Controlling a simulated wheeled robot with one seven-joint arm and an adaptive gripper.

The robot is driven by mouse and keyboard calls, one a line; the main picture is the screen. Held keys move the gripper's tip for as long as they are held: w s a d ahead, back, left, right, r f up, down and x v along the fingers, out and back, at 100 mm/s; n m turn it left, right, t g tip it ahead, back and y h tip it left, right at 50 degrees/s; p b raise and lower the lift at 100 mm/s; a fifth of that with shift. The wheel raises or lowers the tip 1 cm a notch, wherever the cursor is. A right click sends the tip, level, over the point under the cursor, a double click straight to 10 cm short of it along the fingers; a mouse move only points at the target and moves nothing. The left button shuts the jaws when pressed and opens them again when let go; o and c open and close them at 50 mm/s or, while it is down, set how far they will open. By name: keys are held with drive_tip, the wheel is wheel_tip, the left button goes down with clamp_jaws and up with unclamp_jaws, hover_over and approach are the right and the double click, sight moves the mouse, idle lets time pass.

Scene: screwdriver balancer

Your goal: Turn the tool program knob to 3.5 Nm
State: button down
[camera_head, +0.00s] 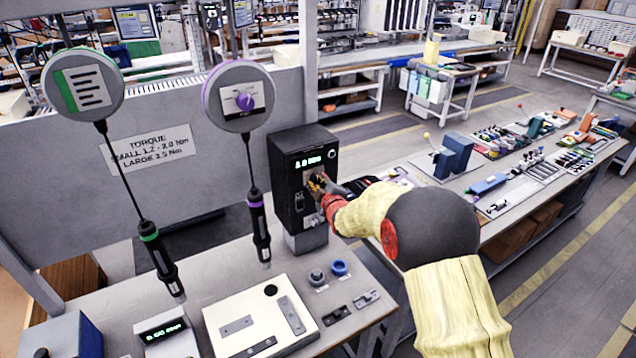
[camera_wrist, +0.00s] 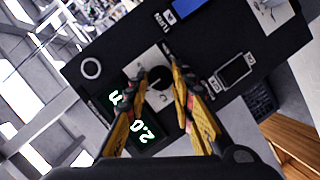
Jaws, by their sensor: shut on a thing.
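The black tool controller box (camera_head: 290,160) stands at the back of the bench. Its green display (camera_head: 308,161) reads about 2.0 Nm, and the digits 2.0 also show tilted in the wrist view (camera_wrist: 143,132). The dark round program knob (camera_wrist: 160,76) sits on a pale plate on the box's front. My gripper (camera_head: 318,185) is at this front face and mostly hides the knob in the head view. In the wrist view its yellow fingers (camera_wrist: 163,82) are shut on the knob, one on each side.
Two screwdrivers, green-ringed (camera_head: 158,258) and purple-ringed (camera_head: 259,228), hang left of the box from round balancers. A torque sign (camera_head: 150,147) is on the panel. A white fixture plate (camera_head: 228,313) and two small knobs (camera_head: 317,277) lie in front. A tool-covered bench (camera_head: 470,180) stands right.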

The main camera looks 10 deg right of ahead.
drive_tip(key=shift+d+r+m+g+y+p, duration=0.1)
drive_tip(key=shift+m+g+y+p, duration=0.25)
drive_tip(key=shift+m, duration=0.45)
drive_tip(key=shift+d+r+m+g+y+p, duration=0.15)
drive_tip(key=shift+m+y+p, duration=0.1)
drive_tip(key=shift+m+p, duration=0.3)
drive_tip(key=shift+a+m+g+y+p, duration=0.1)
drive_tip(key=shift+m+y+p, duration=0.1)
drive_tip(key=shift+m+p, duration=0.3)
drive_tip(key=m+y+p, duration=0.1)
drive_tip(key=p, duration=0.2)
drive_tip(key=m+p, duration=0.2)
drive_tip(key=p, duration=0.1)
drive_tip(key=shift+d+m+g+y, duration=0.15)
drive_tip(key=shift+m+g+y, duration=0.1)
drive_tip(key=shift+g+y, duration=0.15)
drive_tip(key=shift+m+y+p, duration=0.5)
drive_tip(key=shift+m+p, duration=0.3)
drive_tip(key=shift+p, duration=0.4)
drive_tip(key=shift+f, duration=0.2)
drive_tip(key=c, duration=1.6)
unclamp_jaws()
drive_tip(key=shift+w, duration=0.1)
drive_tip(key=shift+o, duration=0.5)
